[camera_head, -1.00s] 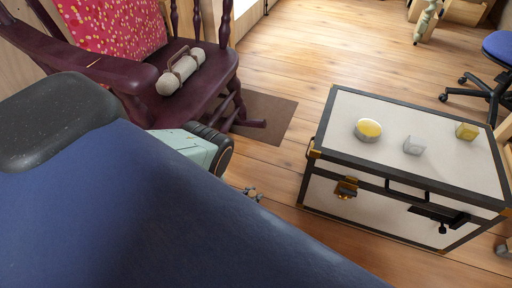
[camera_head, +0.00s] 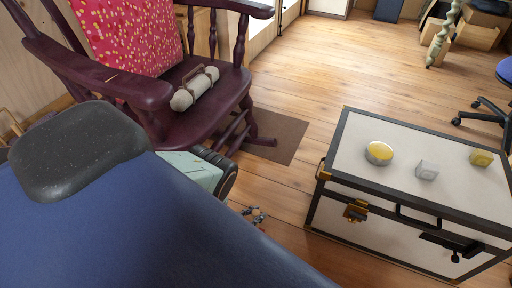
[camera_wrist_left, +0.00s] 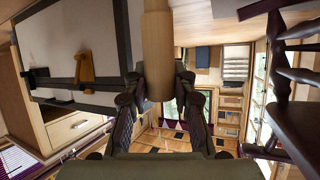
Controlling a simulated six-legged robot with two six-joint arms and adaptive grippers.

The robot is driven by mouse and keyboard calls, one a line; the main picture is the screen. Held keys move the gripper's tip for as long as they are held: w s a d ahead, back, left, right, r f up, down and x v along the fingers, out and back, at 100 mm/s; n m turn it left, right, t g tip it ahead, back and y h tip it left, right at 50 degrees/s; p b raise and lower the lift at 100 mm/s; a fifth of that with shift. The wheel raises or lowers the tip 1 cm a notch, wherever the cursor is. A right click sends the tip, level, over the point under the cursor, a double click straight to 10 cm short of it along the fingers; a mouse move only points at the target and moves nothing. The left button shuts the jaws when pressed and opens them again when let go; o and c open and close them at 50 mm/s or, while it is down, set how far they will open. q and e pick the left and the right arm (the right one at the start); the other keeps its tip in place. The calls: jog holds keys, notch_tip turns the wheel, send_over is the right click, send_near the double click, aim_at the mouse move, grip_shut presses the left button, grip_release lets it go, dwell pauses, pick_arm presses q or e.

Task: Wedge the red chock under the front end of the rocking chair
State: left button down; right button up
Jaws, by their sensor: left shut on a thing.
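The dark purple rocking chair (camera_head: 128,90) stands at the upper left in the head view. The front end of its rocker (camera_head: 262,141) lies over a brown mat. In the left wrist view the chair (camera_wrist_left: 298,110) shows at the right edge. My left gripper (camera_wrist_left: 157,98) is shut on a round, pale wooden piece (camera_wrist_left: 157,45), like a handle; what it belongs to is out of view. In the head view my left gripper (camera_head: 253,213) is small, low between chair and chest, apart from both. My right gripper is not in view.
A beige roll (camera_head: 194,88) and a red cushion (camera_head: 125,35) lie on the chair. Bare floor (camera_head: 318,90) lies beyond.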

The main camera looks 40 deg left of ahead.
pick_arm(q)
jog(key=shift+a, duration=0.4)
dwell(0.5)
jog(key=c, duration=1)
grip_release()
jog(key=shift+s+f, duration=0.1)
jog(key=shift+s, duration=0.05)
jog(key=v, duration=1.2)
jog(key=shift+d, duration=0.1)
